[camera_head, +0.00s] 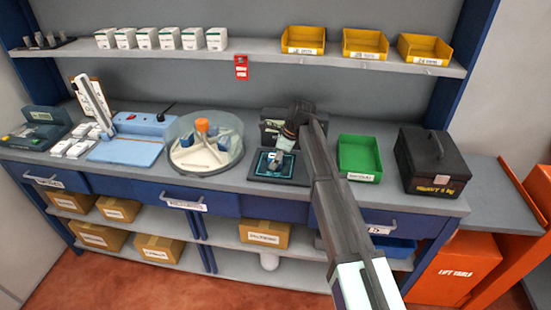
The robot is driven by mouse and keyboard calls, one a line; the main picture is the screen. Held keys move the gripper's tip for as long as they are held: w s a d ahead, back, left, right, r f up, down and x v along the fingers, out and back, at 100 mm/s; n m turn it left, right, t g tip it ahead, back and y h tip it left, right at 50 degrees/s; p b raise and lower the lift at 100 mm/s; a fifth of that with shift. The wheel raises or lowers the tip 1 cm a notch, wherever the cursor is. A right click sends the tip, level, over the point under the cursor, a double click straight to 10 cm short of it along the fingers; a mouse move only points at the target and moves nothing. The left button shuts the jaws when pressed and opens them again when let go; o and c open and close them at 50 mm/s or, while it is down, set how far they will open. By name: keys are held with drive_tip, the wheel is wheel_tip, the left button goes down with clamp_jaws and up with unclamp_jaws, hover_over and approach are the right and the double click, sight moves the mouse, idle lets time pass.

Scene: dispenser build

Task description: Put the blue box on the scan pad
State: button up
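The scan pad (261,168) is a dark square with a teal-lit border on the counter, right of the round carousel. My gripper (281,154) hangs over the pad's right side, pointing down. A small pale piece shows at its tip; I cannot tell whether it is a finger or a held thing. The finger gap is too small to read. I cannot clearly make out a separate blue box on the pad. Blue parts (222,142) show inside the clear-walled carousel (206,157), but I cannot tell whether they are boxes.
A dark device (271,133) stands behind the pad. A green bin (359,158) and a black case (438,162) stand to the right. A light blue machine (125,150) stands left of the carousel. White boxes (148,38) and yellow bins (365,43) line the upper shelf.

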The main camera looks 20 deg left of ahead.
drive_tip(key=shift+r, duration=0.15)
drive_tip(key=b+v, duration=0.2)
drive_tip(key=v, duration=1)
drive_tip(key=shift+a, duration=0.1)
